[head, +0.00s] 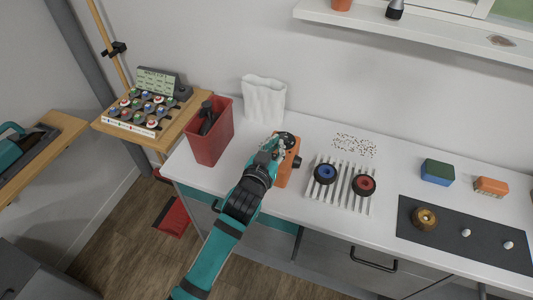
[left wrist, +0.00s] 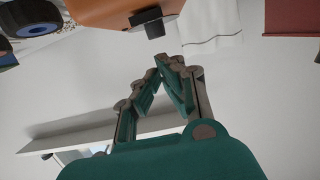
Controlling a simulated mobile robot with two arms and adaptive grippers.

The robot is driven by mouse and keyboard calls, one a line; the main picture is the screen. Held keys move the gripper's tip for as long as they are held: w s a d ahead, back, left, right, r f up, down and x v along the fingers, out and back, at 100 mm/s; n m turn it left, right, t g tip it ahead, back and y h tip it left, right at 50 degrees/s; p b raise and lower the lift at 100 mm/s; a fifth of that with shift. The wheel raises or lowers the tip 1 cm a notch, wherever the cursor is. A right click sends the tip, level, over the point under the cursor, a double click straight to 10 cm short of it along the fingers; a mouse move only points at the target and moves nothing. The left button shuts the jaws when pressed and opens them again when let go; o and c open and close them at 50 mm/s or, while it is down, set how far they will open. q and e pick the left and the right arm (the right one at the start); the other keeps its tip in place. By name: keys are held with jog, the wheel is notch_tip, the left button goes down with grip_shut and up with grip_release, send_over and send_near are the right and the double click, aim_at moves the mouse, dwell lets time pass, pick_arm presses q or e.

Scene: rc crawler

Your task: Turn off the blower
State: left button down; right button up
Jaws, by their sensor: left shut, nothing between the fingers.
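An orange device, apparently the blower (head: 290,168), stands on the white counter, partly hidden behind my left gripper. It also shows in the left wrist view as an orange body (left wrist: 120,10) with a dark square knob or button (left wrist: 153,26) sticking out. My left gripper (head: 275,146) is right beside the device in the head view. In the left wrist view the left gripper (left wrist: 170,62) is shut and empty, its fingertips close to the dark knob; I cannot tell whether they touch it. My right gripper is not in view.
A red bin (head: 209,140) and a white bag (head: 264,98) stand left and behind. A white ribbed rack (head: 340,190) with blue and red wheels is to the right. A button panel (head: 150,107) sits on a wooden table at left. A shelf (head: 400,22) hangs above.

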pick_arm(q)
jog(key=s, duration=0.1)
jog(key=r, duration=0.1)
jog(key=s+r+b, duration=0.1)
jog(key=shift+s+a, duration=0.25)
jog(key=shift+s, duration=0.05)
jog(key=r+b+v, duration=0.1)
jog(key=v, duration=0.6)
jog(key=shift+r, duration=0.15)
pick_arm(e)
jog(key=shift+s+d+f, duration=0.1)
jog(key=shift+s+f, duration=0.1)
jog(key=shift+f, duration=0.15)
pick_arm(q)
jog(key=shift+w+a, duration=0.1)
jog(key=shift+w, duration=0.05)
